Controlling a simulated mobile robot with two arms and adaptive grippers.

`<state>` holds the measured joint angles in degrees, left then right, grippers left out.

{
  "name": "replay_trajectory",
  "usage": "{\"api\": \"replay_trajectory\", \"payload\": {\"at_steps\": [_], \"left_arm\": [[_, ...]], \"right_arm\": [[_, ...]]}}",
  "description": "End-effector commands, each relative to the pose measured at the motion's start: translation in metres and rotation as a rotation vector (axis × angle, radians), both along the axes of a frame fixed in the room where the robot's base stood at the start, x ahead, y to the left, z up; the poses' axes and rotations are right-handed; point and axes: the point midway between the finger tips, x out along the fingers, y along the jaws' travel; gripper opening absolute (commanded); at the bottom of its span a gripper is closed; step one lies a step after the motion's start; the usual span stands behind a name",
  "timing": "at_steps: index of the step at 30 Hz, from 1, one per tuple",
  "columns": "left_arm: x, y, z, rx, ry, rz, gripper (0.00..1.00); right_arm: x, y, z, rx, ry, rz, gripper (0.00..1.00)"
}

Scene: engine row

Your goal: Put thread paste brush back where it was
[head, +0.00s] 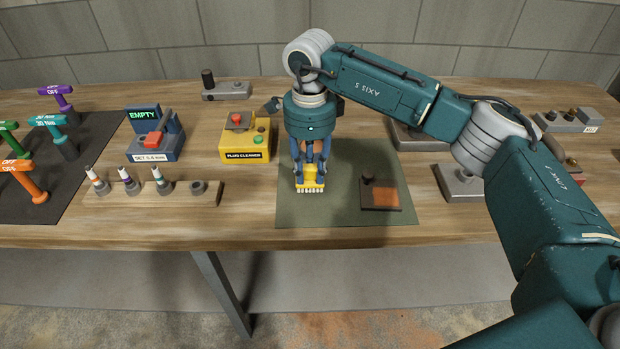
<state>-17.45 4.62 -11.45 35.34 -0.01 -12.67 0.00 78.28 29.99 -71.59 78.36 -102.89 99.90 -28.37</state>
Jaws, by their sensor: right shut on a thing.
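My right gripper (310,168) points straight down over the left part of the green mat (340,213). It is shut on a yellow brush (311,181) with a row of pale bristles facing down. The fingers hide part of the brush's top. I cannot tell whether the bristles touch the mat or hang just above it. To the right on the mat lies a dark brown plate (372,206) with an orange patch and a small dark knob. My left gripper is not in view.
Left of the mat stand a yellow plug cleaner box (246,144), a blue device reading EMPTY (150,146) and a wooden rack (120,192) with several plugs. Colored torque handles stand on a dark mat (88,150) at far left. The mat's front lies near the table edge.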

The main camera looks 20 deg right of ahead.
Motion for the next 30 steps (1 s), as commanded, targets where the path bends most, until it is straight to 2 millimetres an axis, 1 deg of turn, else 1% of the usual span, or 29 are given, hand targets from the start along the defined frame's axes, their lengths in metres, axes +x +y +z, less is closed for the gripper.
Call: {"api": "replay_trajectory", "payload": {"at_steps": [2,9,17,20,21,23,24,30], "left_arm": [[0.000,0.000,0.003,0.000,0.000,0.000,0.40],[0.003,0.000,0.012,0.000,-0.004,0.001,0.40],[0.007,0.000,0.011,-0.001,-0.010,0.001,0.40],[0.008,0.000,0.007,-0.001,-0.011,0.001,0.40],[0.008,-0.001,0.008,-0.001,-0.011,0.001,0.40],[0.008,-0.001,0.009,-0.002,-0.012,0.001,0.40],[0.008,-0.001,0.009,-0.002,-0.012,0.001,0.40],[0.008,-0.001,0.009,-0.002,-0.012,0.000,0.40]], "right_arm": [[-0.001,0.000,-0.006,0.000,0.002,0.000,0.07],[-0.001,0.000,-0.039,0.000,0.002,0.000,0.07],[0.000,0.000,-0.042,0.000,0.000,0.000,0.07],[0.000,0.000,-0.046,0.000,0.000,0.000,0.07],[0.000,0.000,-0.045,0.000,0.000,0.000,0.32],[0.000,0.000,-0.045,0.000,0.000,0.000,0.44],[0.000,0.000,-0.045,0.000,0.000,0.000,0.47],[0.000,0.000,-0.044,0.000,0.001,0.000,0.47]]}}
